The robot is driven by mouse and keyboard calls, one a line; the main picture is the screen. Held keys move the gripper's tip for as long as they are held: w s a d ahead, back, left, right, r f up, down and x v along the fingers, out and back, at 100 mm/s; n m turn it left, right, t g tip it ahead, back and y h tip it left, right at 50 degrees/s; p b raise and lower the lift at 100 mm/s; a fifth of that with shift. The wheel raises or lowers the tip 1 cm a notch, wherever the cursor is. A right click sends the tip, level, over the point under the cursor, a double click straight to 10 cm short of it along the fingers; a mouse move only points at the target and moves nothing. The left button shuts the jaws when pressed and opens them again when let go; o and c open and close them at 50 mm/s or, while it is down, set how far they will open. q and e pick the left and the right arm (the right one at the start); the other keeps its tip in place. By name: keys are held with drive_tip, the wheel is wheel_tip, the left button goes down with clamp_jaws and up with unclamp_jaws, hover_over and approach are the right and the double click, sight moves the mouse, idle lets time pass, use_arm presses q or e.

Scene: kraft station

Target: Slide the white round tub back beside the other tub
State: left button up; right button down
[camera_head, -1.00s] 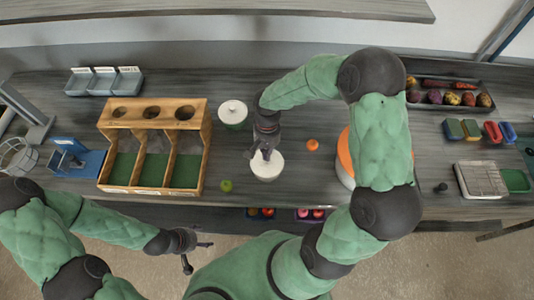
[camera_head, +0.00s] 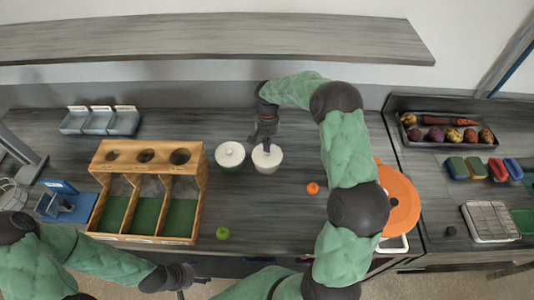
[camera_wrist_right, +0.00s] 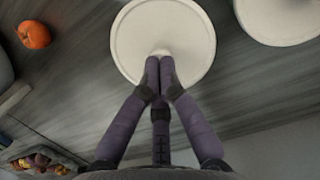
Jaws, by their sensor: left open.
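The white round tub (camera_head: 268,162) stands upright on the grey table, to the right of the other tub (camera_head: 230,155), with a narrow gap between them. In the right wrist view its round lid (camera_wrist_right: 180,25) fills the top middle, and the other tub (camera_wrist_right: 280,18) is at top right. My right gripper (camera_head: 267,146) reaches down over the white round tub from the back. Its fingertips (camera_wrist_right: 160,66) are together at the small knob in the lid's middle, which they partly hide. My left gripper (camera_head: 194,279) is open and empty at the bottom, in front of the table.
A wooden bin rack (camera_head: 200,190) stands left of the tubs, with a green apple (camera_head: 222,233) by its front corner. An orange fruit (camera_head: 313,188) and an orange round lid (camera_head: 405,200) lie to the right.

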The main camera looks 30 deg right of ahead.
drive_tip(key=shift+w+f, duration=0.15)
drive_tip(key=shift+f, duration=0.05)
